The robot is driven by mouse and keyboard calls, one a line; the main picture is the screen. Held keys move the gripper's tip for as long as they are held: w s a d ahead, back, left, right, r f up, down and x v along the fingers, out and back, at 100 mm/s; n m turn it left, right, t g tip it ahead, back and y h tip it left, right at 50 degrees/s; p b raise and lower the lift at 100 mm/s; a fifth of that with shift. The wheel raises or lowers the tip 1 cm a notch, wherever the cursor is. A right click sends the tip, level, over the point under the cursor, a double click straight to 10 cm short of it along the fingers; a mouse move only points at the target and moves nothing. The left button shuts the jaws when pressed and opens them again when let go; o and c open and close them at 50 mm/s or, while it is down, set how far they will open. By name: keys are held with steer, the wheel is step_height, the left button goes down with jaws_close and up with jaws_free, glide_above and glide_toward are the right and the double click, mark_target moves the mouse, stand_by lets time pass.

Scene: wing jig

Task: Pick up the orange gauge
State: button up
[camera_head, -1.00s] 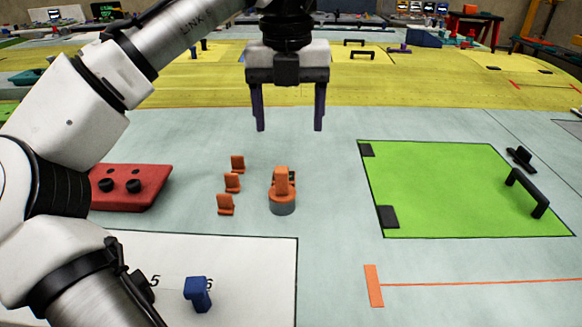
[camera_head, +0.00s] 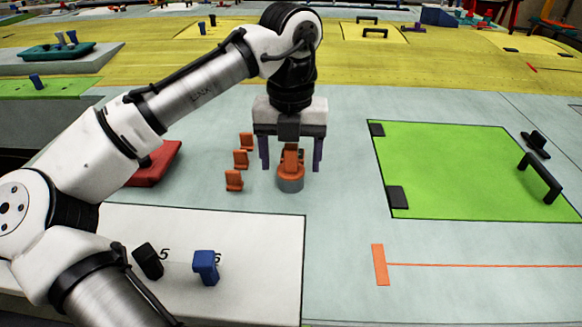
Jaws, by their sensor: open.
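The orange gauge (camera_head: 290,172) stands upright on the pale blue-grey surface, an orange body on a round base with a grey lower part. My gripper (camera_head: 291,168) is above and around it, pointing down. One dark finger is left of the gauge and the other right of it, with gaps visible on both sides. The gripper is open and holds nothing. The top of the gauge is partly hidden under the gripper body.
Several small orange clips (camera_head: 240,160) stand in a row just left of the gripper. A red block (camera_head: 155,165) is partly behind my arm. A green panel (camera_head: 460,170) with a black handle (camera_head: 540,178) lies right.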

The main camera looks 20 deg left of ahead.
steer(key=shift+f, duration=0.75)
steer(key=c, duration=1.5)
steer(key=shift+o, duration=0.2)
steer(key=shift+w+d+r, duration=0.1)
